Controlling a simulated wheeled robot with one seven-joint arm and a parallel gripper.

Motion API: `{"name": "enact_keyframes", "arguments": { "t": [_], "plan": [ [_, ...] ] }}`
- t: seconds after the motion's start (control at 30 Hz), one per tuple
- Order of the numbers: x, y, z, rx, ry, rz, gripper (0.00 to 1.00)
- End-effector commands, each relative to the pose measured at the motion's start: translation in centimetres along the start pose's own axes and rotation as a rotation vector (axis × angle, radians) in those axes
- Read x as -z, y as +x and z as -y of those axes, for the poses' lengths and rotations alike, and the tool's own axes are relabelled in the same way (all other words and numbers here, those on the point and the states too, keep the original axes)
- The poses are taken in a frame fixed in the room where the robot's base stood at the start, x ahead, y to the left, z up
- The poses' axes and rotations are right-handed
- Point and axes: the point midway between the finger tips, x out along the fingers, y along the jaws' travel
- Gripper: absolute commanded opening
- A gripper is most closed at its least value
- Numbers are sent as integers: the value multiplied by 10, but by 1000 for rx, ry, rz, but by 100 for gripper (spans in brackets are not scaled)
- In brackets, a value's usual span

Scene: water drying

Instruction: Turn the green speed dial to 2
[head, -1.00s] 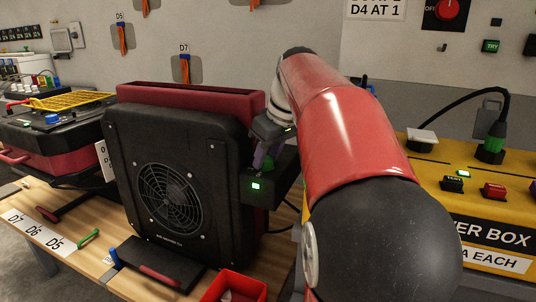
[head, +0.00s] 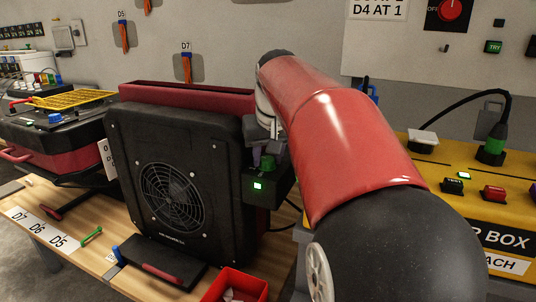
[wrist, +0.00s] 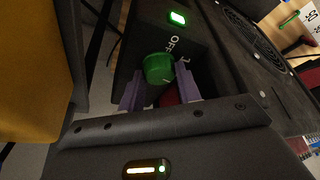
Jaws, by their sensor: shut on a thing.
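The green speed dial (wrist: 158,68) sits on a small black control box (head: 262,189) at the right side of the black air mover (head: 150,180). In the wrist view, "OFF" and "1" are printed beside the dial, and a pale mark shows on its near edge. I cannot tell exactly which setting it points to, and no 2 is visible. My gripper (wrist: 160,92) is shut on the dial, with one purple finger on each side. In the head view the dial (head: 268,163) is partly hidden by my gripper.
A lit green indicator (wrist: 177,18) is on the control box. A yellow power box (head: 415,178) with buttons and a cable stands at right. A red bin (head: 236,284) and a small green piece (head: 92,236) are on the wooden table. Another red-and-black machine (head: 60,150) stands at left.

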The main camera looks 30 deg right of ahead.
Motion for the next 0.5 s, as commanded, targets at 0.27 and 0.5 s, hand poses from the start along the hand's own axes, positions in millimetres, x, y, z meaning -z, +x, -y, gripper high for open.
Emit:
{"name": "enact_keyframes", "arguments": {
  "t": [0.27,0.5],
  "plan": [
    [-1,0,0,0,1,2,11],
    [0,0,0,0,0,2,55]
  ]
}}
